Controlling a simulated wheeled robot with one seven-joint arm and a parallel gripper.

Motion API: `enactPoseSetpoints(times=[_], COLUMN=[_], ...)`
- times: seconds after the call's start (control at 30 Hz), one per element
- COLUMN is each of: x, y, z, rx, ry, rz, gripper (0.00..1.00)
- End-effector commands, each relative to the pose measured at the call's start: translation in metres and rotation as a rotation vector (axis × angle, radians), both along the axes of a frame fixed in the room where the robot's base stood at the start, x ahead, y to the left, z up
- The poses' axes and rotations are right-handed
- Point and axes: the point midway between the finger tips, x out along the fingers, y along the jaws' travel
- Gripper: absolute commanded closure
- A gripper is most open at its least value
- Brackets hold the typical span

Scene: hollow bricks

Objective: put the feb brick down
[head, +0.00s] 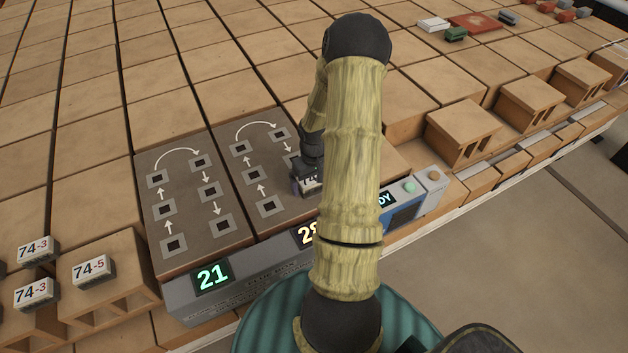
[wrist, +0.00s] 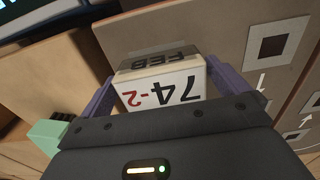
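The feb brick (wrist: 160,88) is a white block marked 74-2, with FEB on a dark grey face. My gripper (wrist: 160,74) has its purple fingers against both sides of the brick in the wrist view. In the head view my gripper (head: 307,176) points down over the right brown panel (head: 275,225), near its right column of dark square sockets. Only a small part of the brick (head: 311,187) shows there, below the gripper. My arm hides the panel's right part. I cannot tell whether the brick touches the panel.
The left panel (head: 165,262) has bare sockets and arrows, above a green 21 display (head: 212,276). A green button (head: 409,188) is right of my arm. A red mat (head: 478,22) with small blocks lies far back.

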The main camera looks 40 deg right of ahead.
Motion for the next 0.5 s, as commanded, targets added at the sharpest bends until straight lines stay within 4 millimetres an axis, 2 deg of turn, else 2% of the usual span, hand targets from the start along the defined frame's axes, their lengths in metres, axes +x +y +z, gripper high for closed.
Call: enactPoseSetpoints(times=[0.27, 0.5], x=[0.001, 0.001], y=[0.0, -0.001], z=[0.014, 0.056], rx=[-0.001, -0.003], ry=[-0.002, -0.004], rz=[0.0, -0.003], gripper=[0.0, 0.0])
